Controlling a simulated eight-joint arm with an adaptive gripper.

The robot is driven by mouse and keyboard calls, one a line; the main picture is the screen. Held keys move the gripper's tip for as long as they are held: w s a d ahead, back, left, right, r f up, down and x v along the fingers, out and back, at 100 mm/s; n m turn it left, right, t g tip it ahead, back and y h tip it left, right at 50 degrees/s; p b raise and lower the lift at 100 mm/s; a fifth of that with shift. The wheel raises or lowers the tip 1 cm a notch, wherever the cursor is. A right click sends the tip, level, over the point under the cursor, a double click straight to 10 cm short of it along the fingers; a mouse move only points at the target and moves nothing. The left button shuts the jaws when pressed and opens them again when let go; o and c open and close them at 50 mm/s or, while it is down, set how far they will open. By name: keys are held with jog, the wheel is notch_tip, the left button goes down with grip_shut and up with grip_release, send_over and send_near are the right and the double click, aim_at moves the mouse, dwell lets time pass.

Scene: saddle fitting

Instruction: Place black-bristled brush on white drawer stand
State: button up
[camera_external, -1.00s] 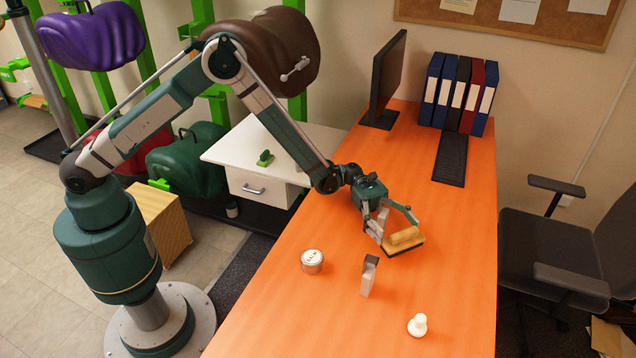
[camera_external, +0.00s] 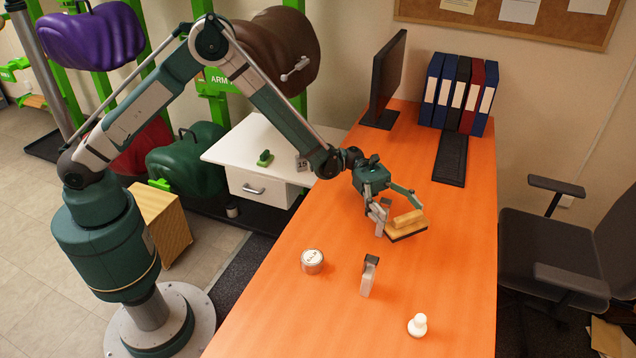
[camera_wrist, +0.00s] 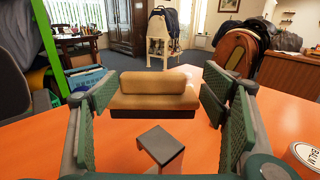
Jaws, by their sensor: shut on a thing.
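The brush (camera_external: 407,222) has a tan wooden body with a raised grip and a dark band of bristles underneath. My gripper (camera_external: 399,213) is shut on it, and the brush appears held slightly above the orange table. In the wrist view the brush (camera_wrist: 153,90) lies level between the two green finger pads, with its dark bristles facing down. The white drawer stand (camera_external: 235,152) is left of my gripper, beyond the table's left edge. Its drawer with a metal handle is closed. A small green object (camera_external: 265,158) sits on its top.
A round tin (camera_external: 312,261), an upright grey block with a dark top (camera_external: 369,275) and a white knob-shaped piece (camera_external: 418,325) stand on the near table (camera_external: 290,320). A monitor (camera_external: 388,80), keyboard (camera_external: 450,159) and several binders (camera_external: 458,95) are at the back. The stand's top has bare space.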

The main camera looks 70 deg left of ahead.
dwell(0.6)
jog(key=w+a+r+n+t+y+p, duration=0.2)
jog(key=w+a+r+n+t+p, duration=0.3)
jog(key=w+a+r+t, duration=0.35)
jog(key=s+a+f+n+t+y+b, duration=0.2)
jog(key=a+n+t+y, duration=0.25)
jog(key=a, duration=1.85)
jog(key=s+a+f+n+t+y+b, duration=0.2)
jog(key=a+n+t+y, duration=0.25)
jog(key=a, duration=1.85)
jog(key=s+a+f+n+y+b, duration=0.1)
jog(key=s+a+f+y+b, duration=0.1)
jog(key=s+a, duration=0.5)
jog(key=s+a+f+n+y+b, duration=0.1)
jog(key=s+a+f, duration=0.1)
jog(key=a, duration=0.9)
jog(key=s+a+f+n+y+b, duration=0.1)
jog(key=s+a+f+y+b, duration=0.15)
jog(key=s+a, duration=0.45)
jog(key=s+a+f+m+g+h+p, duration=0.1)
jog(key=s+f+m+g+h, duration=0.2)
jog(key=f+m+g+h, duration=0.2)
jog(key=shift+a+f+m+h, duration=0.35)
jog(key=shift+f+m+h, duration=1.25)
jog(key=shift+f+h, duration=1.95)
